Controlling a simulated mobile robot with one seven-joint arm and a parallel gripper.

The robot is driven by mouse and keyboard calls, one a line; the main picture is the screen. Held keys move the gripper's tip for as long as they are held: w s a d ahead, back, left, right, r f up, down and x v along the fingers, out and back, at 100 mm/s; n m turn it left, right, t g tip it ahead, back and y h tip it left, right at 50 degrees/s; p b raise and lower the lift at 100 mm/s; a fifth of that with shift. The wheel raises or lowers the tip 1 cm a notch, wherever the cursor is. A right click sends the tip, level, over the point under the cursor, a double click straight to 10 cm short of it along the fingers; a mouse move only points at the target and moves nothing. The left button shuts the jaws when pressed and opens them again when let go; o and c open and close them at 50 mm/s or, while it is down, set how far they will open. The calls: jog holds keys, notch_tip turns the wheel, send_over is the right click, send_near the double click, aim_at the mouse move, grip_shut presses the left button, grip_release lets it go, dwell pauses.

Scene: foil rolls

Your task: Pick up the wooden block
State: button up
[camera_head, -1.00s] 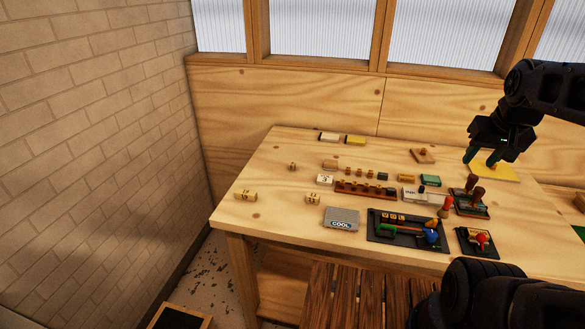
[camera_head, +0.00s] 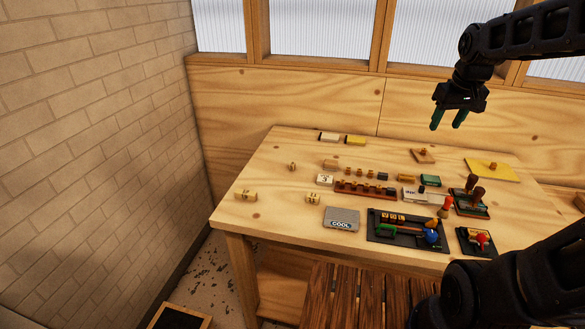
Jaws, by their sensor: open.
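Several small wooden blocks lie on the table, and I cannot tell which one the task means. A pale wooden block with dark marks (camera_head: 245,196) lies near the table's left edge. A smaller marked block (camera_head: 313,198) lies to its right. A plain wooden block (camera_head: 330,164) and a tiny block (camera_head: 292,166) lie farther back. My gripper (camera_head: 447,126) is open and empty, with green fingers pointing down. It hangs above the table's back right part, well to the right of these blocks and apart from them.
The wooden table (camera_head: 270,235) has clear room at its left. A grey COOL tin (camera_head: 342,219), a dark tray with tools (camera_head: 410,230), a row of stamps (camera_head: 365,188) and a yellow sheet (camera_head: 491,170) crowd its middle and right. A brick wall (camera_head: 95,150) stands at left.

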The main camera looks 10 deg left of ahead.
jog(key=w+a+f+n+g, duration=0.1)
jog(key=w+a+n, duration=0.3)
jog(key=w+a, duration=0.6)
jog(key=n+g, duration=0.3)
jog(key=n, duration=0.6)
send_over(292, 164)
notch_tip(292, 164, down, 22)
jog(key=f, duration=1)
jog(key=shift+w+f, duration=0.2)
jog(key=c, duration=1.1)
